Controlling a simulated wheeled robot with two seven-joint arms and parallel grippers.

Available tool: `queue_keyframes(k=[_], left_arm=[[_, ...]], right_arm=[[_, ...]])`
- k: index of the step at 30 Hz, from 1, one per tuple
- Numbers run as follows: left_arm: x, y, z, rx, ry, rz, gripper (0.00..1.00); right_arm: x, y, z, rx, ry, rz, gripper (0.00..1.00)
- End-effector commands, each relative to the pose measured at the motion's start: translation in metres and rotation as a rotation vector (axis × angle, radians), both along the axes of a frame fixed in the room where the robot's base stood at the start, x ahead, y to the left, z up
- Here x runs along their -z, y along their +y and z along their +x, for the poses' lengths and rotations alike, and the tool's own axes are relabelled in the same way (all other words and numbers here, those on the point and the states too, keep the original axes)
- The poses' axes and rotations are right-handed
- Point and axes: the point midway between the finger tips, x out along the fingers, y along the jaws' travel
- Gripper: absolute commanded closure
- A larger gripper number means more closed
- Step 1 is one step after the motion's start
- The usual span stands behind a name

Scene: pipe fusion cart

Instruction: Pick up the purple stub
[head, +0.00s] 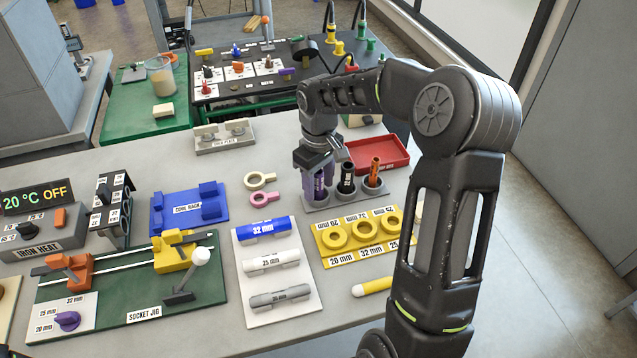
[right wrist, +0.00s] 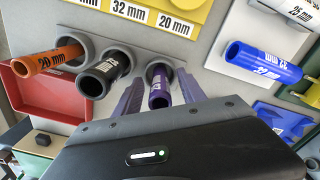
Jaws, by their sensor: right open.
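The purple stub (head: 319,186) stands upright in the left socket of a grey holder (head: 346,198). In the right wrist view the purple stub (right wrist: 160,90) shows its open end between my fingers. My right gripper (head: 318,178) points down over it, with one finger on either side; in the right wrist view the gripper (right wrist: 161,92) is open, with gaps beside the stub. The stub's lower end is hidden in its socket. My left gripper is not in view.
A black stub (head: 347,180) and an orange stub (head: 374,172) stand in the same holder, close beside my right gripper. A red tray (head: 392,153) lies behind it and a yellow ring board (head: 343,258) in front. Pink and cream rings (head: 264,199) lie to the left.

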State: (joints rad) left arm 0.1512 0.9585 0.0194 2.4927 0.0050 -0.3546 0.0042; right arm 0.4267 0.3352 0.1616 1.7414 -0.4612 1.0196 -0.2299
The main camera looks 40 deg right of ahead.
Motion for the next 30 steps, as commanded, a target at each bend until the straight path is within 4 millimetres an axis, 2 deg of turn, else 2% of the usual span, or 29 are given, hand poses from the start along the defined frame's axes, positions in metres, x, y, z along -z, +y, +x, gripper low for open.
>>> queue_keyframes(k=[17, 30], left_arm=[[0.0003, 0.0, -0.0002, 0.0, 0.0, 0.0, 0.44], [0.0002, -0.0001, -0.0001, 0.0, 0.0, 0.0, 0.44]], right_arm=[[0.0008, -0.0001, 0.0002, 0.0, -0.001, 0.0, 0.52], [0.0008, 0.0, 0.0001, 0.0, -0.001, 0.0, 0.87]])
